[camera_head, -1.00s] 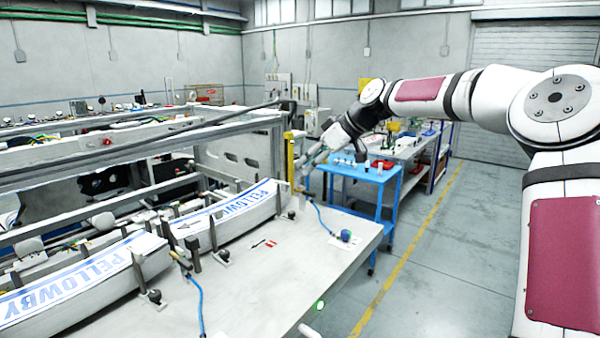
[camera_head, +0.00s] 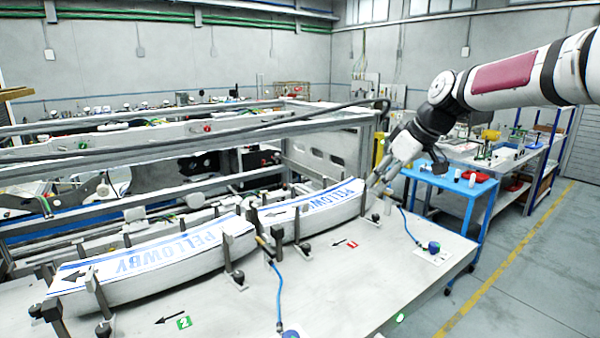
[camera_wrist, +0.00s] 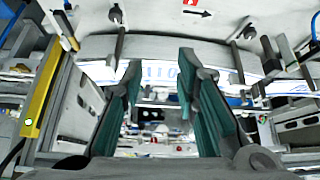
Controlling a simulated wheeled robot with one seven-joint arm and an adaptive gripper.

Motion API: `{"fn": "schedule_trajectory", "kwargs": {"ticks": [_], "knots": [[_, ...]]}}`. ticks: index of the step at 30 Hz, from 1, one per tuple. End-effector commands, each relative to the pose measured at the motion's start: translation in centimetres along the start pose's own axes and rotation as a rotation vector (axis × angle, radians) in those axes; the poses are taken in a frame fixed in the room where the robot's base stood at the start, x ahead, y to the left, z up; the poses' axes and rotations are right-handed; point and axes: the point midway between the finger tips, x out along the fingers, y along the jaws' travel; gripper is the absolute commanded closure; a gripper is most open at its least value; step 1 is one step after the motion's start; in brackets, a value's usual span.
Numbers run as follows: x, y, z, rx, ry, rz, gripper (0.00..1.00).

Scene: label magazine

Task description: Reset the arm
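My gripper (camera_head: 378,183) hangs above the far right end of the right label stack (camera_head: 312,208), which is a curved white block with blue PELLOWBY lettering. In the wrist view my gripper (camera_wrist: 160,75) has its two green-padded fingers apart, with nothing visible between them. Part of a label stack (camera_wrist: 160,72) shows beyond the fingers. The left label stack (camera_head: 150,262) lies nearer the front left, with the same lettering and a black arrow. I cannot tell from these views how far the fingertips are from the right stack.
Metal frame bars (camera_head: 200,145) run behind the stacks, and a yellow post (camera_head: 380,150) stands close to my gripper. Upright clamps line the bench (camera_head: 370,285). A blue hose with a round knob (camera_head: 434,247) lies on it.

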Motion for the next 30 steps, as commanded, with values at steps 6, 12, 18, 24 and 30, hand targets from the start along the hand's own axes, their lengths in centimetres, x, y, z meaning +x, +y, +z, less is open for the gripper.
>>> {"fn": "schedule_trajectory", "kwargs": {"ticks": [6, 12, 18, 24, 30], "knots": [[0.3, -6.9, 2.5, 0.039, -0.187, 0.108, 0.72], [-1.9, -11.4, 6.1, 0.131, -0.265, 0.229, 0.72], [-4.9, -15.3, 10.5, 0.261, -0.261, 0.333, 0.72], [-7.2, -18.9, 15.8, 0.417, -0.193, 0.383, 0.72], [-7.7, -21.6, 20.5, 0.555, -0.113, 0.366, 0.72]]}}
